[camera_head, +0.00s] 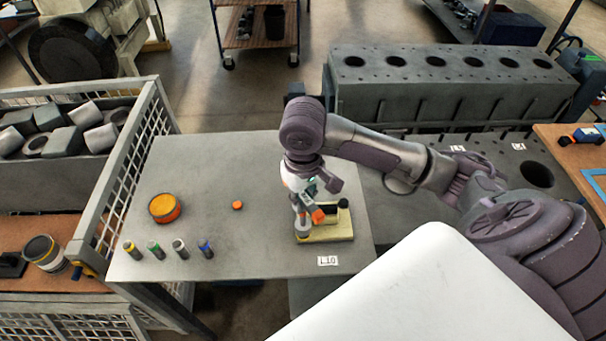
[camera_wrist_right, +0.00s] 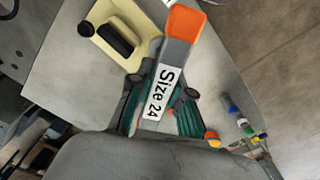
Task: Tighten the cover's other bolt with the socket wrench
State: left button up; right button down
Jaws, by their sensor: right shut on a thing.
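My right gripper (camera_head: 306,190) hangs over the right part of the grey table, and it fills the lower middle of the wrist view (camera_wrist_right: 160,112). It is shut on the socket wrench, whose grey handle (camera_wrist_right: 173,55) carries a "Size 24" label and an orange end. The wrench's orange part (camera_head: 318,215) shows in the head view too. A cream-yellow block (camera_head: 325,236) with a dark raised part lies just under the gripper. Whether the wrench touches it I cannot tell. I cannot make out a bolt; the gripper and wrench hide part of the block. My left gripper is not in view.
A mesh-sided crate (camera_head: 122,165) borders the left. A long grey engine block (camera_head: 445,85) stands behind right.

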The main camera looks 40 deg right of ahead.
jog(key=n, duration=0.6)
jog(key=shift+n, duration=0.3)
jog(key=n, duration=0.6)
jog(key=shift+w+d, duration=0.1)
jog(key=n, duration=1.1)
